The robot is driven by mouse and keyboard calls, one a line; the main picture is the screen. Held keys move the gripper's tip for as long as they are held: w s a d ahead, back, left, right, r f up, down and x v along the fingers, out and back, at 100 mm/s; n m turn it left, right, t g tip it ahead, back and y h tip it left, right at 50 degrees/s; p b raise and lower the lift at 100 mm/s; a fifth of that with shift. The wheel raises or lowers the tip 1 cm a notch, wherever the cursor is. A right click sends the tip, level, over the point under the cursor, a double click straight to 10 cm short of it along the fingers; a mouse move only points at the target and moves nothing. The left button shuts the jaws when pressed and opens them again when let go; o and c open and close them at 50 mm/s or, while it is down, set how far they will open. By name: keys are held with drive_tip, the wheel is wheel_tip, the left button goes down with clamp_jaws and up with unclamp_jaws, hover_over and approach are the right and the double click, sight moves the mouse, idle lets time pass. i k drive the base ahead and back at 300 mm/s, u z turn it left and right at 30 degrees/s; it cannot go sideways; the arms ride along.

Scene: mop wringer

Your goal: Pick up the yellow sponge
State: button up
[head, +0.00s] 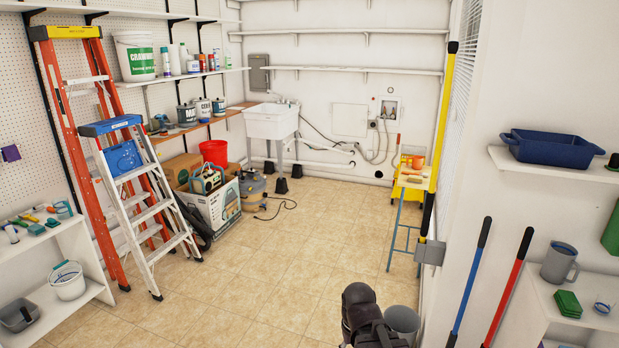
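I cannot pick out a yellow sponge for certain in the head view. A yellow piece (411,180) with a small orange item (418,162) on it is on a thin-legged stand (393,235) by the right wall; it is too small to tell what it is. Small yellow and green items also lie on the left shelf, too small to name. A dark part that looks like my gripper (362,312) is low in the picture, far from the stand. Its fingers cannot be made out.
An orange ladder (70,130) and a silver stepladder (145,200) lean at the left. Boxes, a red bucket (214,152) and a white sink (271,120) are behind. Blue (470,280) and red (508,290) poles stand at the right. The tiled floor (290,260) is mostly clear.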

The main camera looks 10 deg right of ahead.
sight(413, 179)
drive_tip(key=u, duration=0.45)
drive_tip(key=i, duration=2.9)
drive_tip(key=z, duration=0.3)
drive_tip(key=i, duration=0.9)
drive_tip(key=z, duration=0.65)
drive_tip(key=i, duration=0.55)
drive_tip(key=z, duration=1.05)
drive_tip(key=i, duration=0.95)
drive_tip(key=z, duration=0.5)
